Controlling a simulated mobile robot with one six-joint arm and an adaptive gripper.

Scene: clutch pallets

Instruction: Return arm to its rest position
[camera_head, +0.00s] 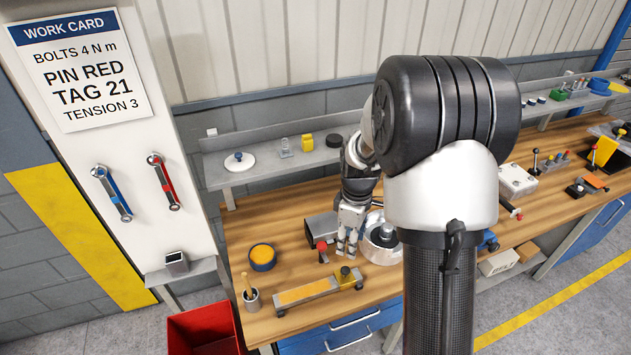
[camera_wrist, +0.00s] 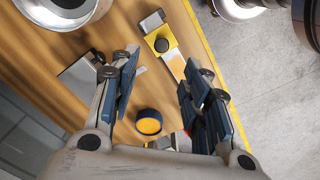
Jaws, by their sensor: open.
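My gripper (camera_head: 349,238) hangs over the wooden workbench (camera_head: 290,216) in the head view, fingers pointing down. It is beside a white round part with a dark centre (camera_head: 382,236), partly hidden by my arm. In the wrist view my gripper (camera_wrist: 160,92) has its two fingers wide apart with nothing between the pads. A dark round tin with orange content (camera_wrist: 149,122) shows below, between the fingers. My arm's large dark joint and white link fill the middle of the head view.
A grey vise-like block with a red part (camera_head: 321,228) stands close left of my gripper. In front are a long orange-topped fixture (camera_head: 306,292), an orange-filled tin (camera_head: 262,257) and a brush cup (camera_head: 252,298). A shelf (camera_head: 270,165) runs behind. A red bin (camera_head: 203,330) is on the floor.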

